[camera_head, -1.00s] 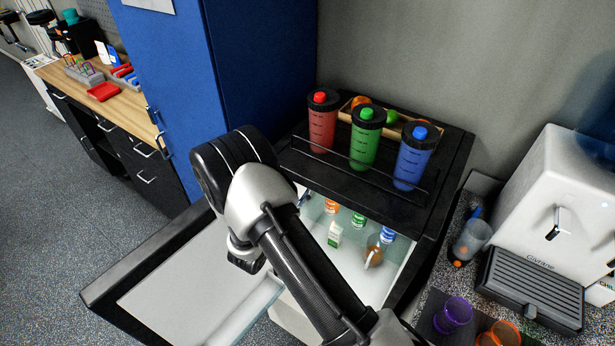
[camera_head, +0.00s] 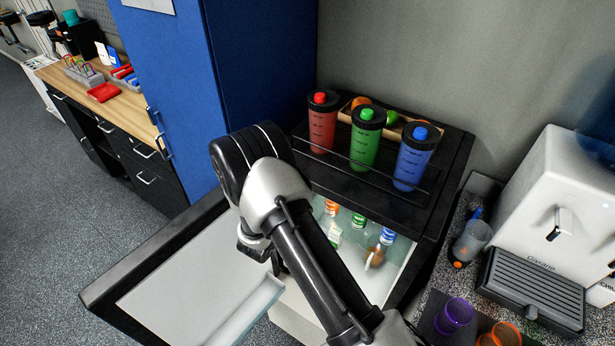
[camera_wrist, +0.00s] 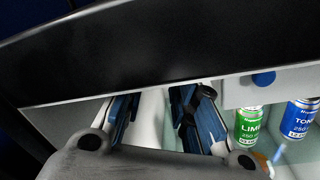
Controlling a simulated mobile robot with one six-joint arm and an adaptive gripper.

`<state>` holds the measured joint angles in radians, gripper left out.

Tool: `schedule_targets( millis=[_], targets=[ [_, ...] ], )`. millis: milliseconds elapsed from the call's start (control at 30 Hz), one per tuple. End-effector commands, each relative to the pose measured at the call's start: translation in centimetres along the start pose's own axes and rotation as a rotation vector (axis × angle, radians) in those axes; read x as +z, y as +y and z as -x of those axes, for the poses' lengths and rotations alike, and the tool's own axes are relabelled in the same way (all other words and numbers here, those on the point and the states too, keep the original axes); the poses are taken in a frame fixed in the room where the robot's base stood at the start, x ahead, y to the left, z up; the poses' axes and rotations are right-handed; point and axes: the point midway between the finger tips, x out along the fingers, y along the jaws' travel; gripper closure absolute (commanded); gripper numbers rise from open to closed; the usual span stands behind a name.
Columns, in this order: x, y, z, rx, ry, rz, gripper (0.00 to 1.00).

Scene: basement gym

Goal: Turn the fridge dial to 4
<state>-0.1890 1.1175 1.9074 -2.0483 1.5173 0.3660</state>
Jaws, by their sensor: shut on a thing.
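The small fridge stands with its black top (camera_head: 335,180) and its door (camera_head: 190,285) open, showing a white inside. In the wrist view, a round blue knob (camera_wrist: 264,78), perhaps the dial, sits on a pale housing under the black edge. No numbers are readable on it. My gripper (camera_wrist: 158,100) is left of it, below that edge, with its blue-grey fingers either side of a white thing (camera_wrist: 150,118) that I cannot identify. The fingertips are partly hidden by the edge. In the head view my arm hides the gripper.
Inside the fridge are a green lime can (camera_wrist: 249,124), a blue tonic can (camera_wrist: 299,118), an orange can (camera_head: 331,207) and a small carton (camera_head: 335,237). Red, green and blue bottles stand on top. A white machine (camera_head: 550,220) is at the right.

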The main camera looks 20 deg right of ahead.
Motion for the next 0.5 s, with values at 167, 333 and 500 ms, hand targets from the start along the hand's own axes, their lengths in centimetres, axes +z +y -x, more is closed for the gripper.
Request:
schedule_targets(
  millis=[167, 333, 500],
  targets=[
    [-0.02, -0.03, 0.02, 0.0, 0.0, 0.0, 0.99],
    [-0.09, -0.06, 0.02, 0.0, -0.001, -0.017, 0.99],
    [-0.26, -0.13, 0.01, 0.003, -0.006, -0.078, 0.99]
  ],
)
